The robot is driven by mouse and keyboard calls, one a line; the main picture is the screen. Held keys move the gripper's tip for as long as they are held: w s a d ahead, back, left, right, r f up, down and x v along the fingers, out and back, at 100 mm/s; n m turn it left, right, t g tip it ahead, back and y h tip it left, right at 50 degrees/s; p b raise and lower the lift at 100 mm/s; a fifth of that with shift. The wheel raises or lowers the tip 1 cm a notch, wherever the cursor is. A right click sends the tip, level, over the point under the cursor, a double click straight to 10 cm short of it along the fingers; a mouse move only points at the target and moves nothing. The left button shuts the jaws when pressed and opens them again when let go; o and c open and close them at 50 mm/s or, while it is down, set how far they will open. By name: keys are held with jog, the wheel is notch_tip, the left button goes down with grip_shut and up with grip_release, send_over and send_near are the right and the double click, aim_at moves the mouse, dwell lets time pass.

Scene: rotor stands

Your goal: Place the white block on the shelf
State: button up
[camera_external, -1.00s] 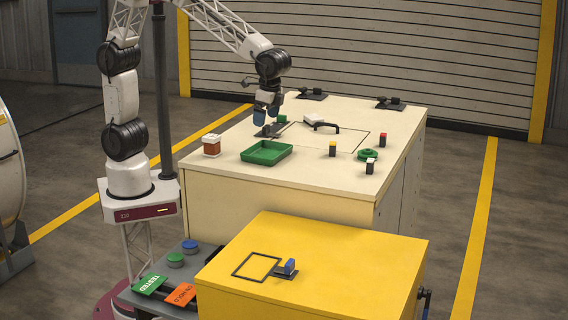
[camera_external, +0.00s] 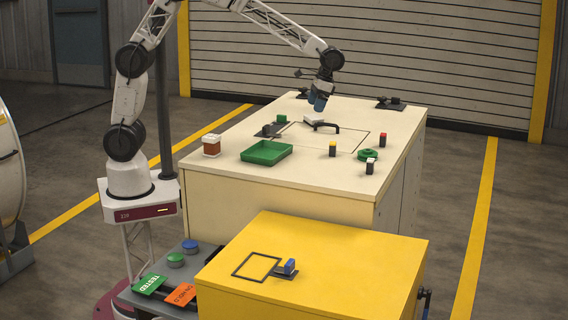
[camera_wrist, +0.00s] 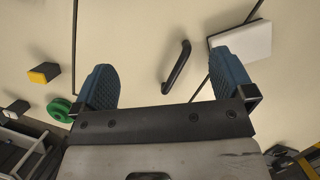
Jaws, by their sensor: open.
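A flat white block (camera_external: 313,119) lies on the cream bench top (camera_external: 235,168), beside a black handle (camera_external: 326,127). In the wrist view the white block (camera_wrist: 243,42) is at the upper right, partly behind one finger. My gripper (camera_external: 318,104) is open and empty, above the bench close to the white block. In the wrist view the two blue fingers (camera_wrist: 163,66) are wide apart, with the black handle (camera_wrist: 177,67) between them. I cannot tell which surface is the shelf.
A small green block (camera_external: 281,118) is left of the white block. A yellow cabinet (camera_external: 330,262) stands in front.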

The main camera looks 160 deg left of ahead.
aim_at(312, 118)
jog(key=s+a+f+n, duration=0.1)
jog(key=s+a+n, duration=0.1)
jog(key=s+a, duration=0.5)
jog(key=s, duration=0.4)
jog(key=shift+a+f+n+t+h, duration=0.3)
jog(key=shift+a+t+h, duration=0.1)
jog(key=shift+x, duration=1.3)
jog(key=shift+x, duration=2.65)
jog(key=shift+w+d+r, duration=0.1)
jog(key=shift+r, duration=0.05)
jog(key=c, duration=0.7)
jog(key=shift+c, duration=0.2)
